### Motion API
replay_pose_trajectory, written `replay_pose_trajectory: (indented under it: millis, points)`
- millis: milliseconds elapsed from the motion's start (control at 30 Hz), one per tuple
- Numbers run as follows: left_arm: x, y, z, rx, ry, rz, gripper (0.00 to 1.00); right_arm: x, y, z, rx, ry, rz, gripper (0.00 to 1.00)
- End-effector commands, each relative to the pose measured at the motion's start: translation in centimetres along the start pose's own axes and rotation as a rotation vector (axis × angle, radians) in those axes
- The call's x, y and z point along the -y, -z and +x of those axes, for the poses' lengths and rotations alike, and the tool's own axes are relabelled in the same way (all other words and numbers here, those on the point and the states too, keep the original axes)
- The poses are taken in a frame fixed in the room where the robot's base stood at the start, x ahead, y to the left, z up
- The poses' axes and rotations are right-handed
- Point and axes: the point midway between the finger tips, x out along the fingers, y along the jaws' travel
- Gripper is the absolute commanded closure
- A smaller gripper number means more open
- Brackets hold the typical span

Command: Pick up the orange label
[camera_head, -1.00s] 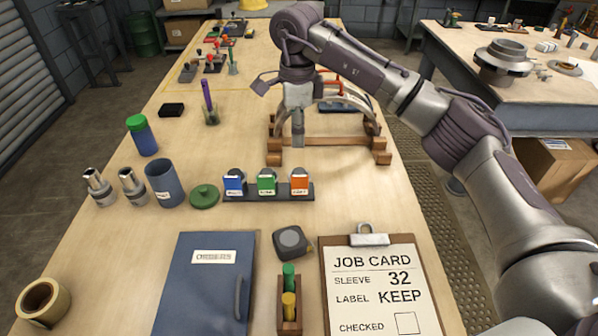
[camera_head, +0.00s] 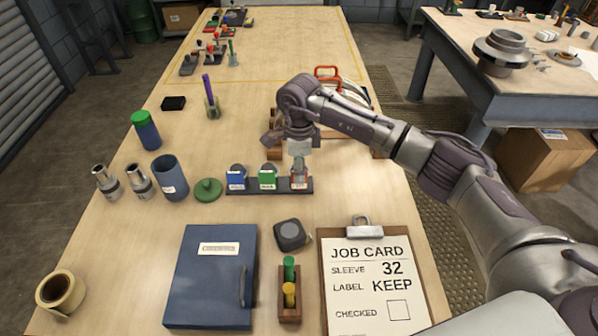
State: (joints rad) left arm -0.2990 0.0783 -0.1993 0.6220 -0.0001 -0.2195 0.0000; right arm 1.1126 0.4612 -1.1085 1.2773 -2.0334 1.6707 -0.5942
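The orange label (camera_head: 299,182) stands at the right end of a dark rack (camera_head: 246,189), mostly covered by my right gripper. A blue label (camera_head: 236,178) and a green label (camera_head: 268,177) stand beside it in the same rack. My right gripper (camera_head: 299,167) points down directly over the orange label, its tip at or very near the label's top. I cannot tell whether its fingers are open or shut, or whether they touch the label. My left gripper is not in view.
A job card on a clipboard (camera_head: 372,300), a tape measure (camera_head: 292,235) and a blue binder (camera_head: 211,290) lie in front of the rack. A green lid (camera_head: 207,190) and blue cup (camera_head: 170,180) stand left. A wooden cradle (camera_head: 377,145) is behind the gripper.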

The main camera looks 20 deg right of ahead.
Motion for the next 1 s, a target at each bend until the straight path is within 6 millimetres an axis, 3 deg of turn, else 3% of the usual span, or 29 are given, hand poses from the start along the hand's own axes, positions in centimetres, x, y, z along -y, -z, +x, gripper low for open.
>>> replay_pose_trajectory:
  millis: [133,367,800,1000]
  points:
    - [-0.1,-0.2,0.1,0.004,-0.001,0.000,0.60,0.0,0.0,0.0,0.000,0.000,0.000,0.64]
    - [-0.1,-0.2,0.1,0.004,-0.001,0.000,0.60,0.0,0.0,0.0,0.000,0.000,0.000,1.00]
    - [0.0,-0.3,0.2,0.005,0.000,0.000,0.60,0.1,0.0,-0.2,0.001,0.001,0.000,1.00]
    - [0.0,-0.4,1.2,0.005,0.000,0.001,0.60,0.1,0.0,-1.5,0.001,0.005,0.000,1.00]
